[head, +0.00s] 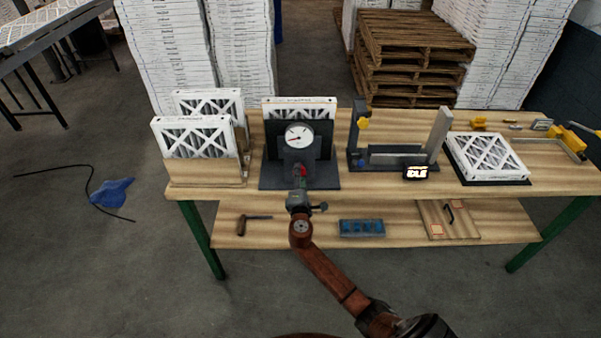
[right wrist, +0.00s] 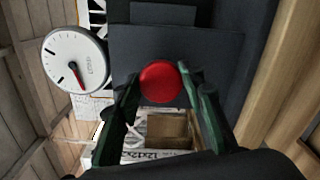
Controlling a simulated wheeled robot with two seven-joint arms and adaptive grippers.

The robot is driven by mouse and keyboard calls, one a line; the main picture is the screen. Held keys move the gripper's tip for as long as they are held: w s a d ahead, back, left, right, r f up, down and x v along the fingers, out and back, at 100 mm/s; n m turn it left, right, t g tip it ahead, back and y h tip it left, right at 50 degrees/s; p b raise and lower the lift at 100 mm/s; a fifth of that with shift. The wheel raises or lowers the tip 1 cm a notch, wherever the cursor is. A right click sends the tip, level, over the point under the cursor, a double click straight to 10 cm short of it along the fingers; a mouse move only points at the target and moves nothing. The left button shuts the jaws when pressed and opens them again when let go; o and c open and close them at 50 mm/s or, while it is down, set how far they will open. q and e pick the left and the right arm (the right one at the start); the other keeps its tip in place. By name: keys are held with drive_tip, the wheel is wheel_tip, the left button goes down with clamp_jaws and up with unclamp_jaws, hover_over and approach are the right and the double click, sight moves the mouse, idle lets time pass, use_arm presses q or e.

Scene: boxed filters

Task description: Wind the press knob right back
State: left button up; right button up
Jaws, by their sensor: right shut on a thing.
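The dark press (head: 268,176) stands on the bench with a white round dial (head: 299,135) above its front block. The red press knob (head: 302,171) is on the front below the dial. It shows large and round in the right wrist view (right wrist: 160,82). My right gripper (head: 300,180) reaches it from the front. Its green-black fingers (right wrist: 160,90) lie on both sides of the knob and are shut on it. A white boxed filter (head: 300,103) stands behind the press plate. The dial also shows in the right wrist view (right wrist: 75,60). My left gripper is not in view.
A wooden holder (head: 205,172) with upright filters stands left of the press. A dark fixture (head: 400,157) with a small lit display (head: 416,173) stands right, then a flat filter (head: 487,157). A lower shelf (head: 290,230) holds a hammer-like tool and a blue box (head: 361,228).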

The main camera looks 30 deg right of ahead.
drive_tip(key=n+p, duration=0.5)
drive_tip(key=n, duration=0.3)
drive_tip(key=n+p, duration=0.6)
drive_tip(key=n, duration=0.3)
drive_tip(key=shift+w+a+r+n+p, duration=0.1)
drive_tip(key=shift+a+r+n+p, duration=0.1)
drive_tip(key=shift+n+p, duration=0.1)
drive_tip(key=n+p, duration=0.2)
drive_tip(key=n, duration=0.1)
drive_tip(key=shift+f, duration=0.1)
drive_tip(key=n+p, duration=0.4)
drive_tip(key=n, duration=0.2)
drive_tip(key=shift+f, duration=0.15)
drive_tip(key=shift+n, duration=0.3)
drive_tip(key=shift+a, duration=0.1)
drive_tip(key=o, duration=0.9)
drive_tip(key=shift+o, duration=1.2)
